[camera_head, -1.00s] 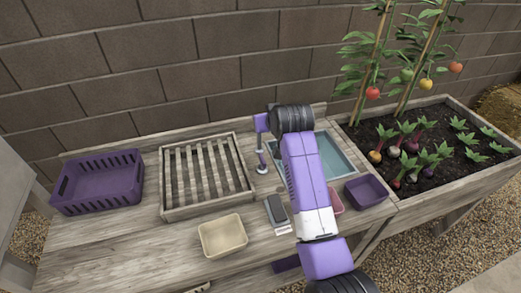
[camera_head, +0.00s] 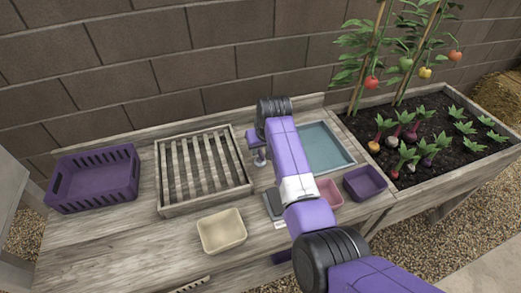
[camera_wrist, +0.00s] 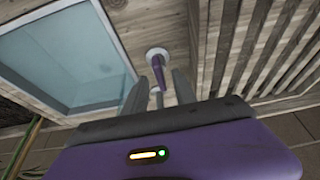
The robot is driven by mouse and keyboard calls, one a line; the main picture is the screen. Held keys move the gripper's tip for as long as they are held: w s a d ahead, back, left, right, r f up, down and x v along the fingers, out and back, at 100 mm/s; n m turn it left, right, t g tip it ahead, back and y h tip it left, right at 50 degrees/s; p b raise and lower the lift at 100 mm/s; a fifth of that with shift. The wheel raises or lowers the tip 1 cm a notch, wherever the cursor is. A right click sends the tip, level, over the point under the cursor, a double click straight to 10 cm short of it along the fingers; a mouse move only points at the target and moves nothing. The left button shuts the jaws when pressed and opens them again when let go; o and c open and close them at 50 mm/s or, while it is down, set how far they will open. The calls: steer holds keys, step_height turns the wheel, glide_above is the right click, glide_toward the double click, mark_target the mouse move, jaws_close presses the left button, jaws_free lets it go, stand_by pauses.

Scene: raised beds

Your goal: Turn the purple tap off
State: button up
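The purple tap (camera_wrist: 158,73) stands on a round white base plate on the wooden bench, beside the sink basin (camera_head: 326,147). In the wrist view, its purple part points toward my gripper (camera_wrist: 160,88). The two grey fingers are apart, one on each side of the tap's near end; I cannot tell whether either touches it. In the head view, my arm and gripper cover most of the tap, and only a small pale part near its base (camera_head: 260,162) shows below the gripper.
A slatted wooden rack (camera_head: 203,207) lies left of the tap, with a purple crate (camera_head: 95,190) beyond it. A cream tub (camera_head: 222,232), a pink tub (camera_head: 328,192) and a purple tub (camera_head: 365,183) stand in front. A planted bed (camera_head: 440,185) is at right, a block wall behind.

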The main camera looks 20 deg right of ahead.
steer(key=shift+w+f, duration=0.25)
steer(key=shift+f, duration=0.4)
steer(key=shift+c, duration=0.4)
jaws_close()
